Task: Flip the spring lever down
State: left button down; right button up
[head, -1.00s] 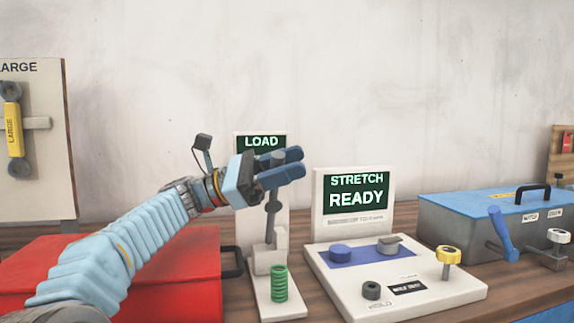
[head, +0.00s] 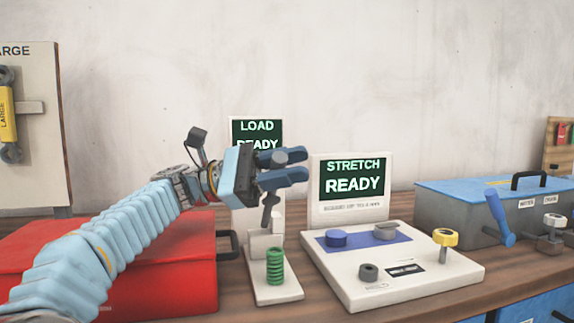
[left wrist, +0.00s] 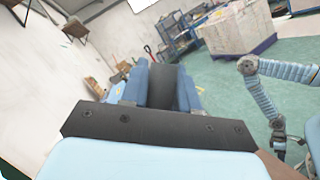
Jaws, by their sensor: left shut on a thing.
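The spring lever (head: 268,208) is a dark grey handle with a round knob on top, standing on a white load stand (head: 240,217). It leans slightly, with its knob end up. My left gripper (head: 281,167) is shut on the lever's knob, one blue finger on each side of it. In the left wrist view the dark lever knob (left wrist: 163,88) sits between the blue fingers. A green coil spring (head: 275,266) stands upright on the stand's base, below the gripper. The load screen (head: 257,131) reads LOAD READY, its lower part partly covered by my gripper.
A red box (head: 185,262) is below my left arm. A white stretch panel (head: 420,270) with knobs and a STRETCH READY screen (head: 352,178) stands to the right. A blue-lidded toolbox (head: 460,200) with a blue lever is farther right.

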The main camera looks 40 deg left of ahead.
pick_arm(q)
jog(key=c, duration=0.9)
grip_release()
jog(key=p+v, duration=0.1)
jog(key=v, duration=0.6)
jog(key=shift+s+a+f+p, duration=0.1)
jog(key=shift+a+p, duration=0.15)
jog(key=shift+p, duration=0.05)
jog(key=shift+c, duration=0.2)
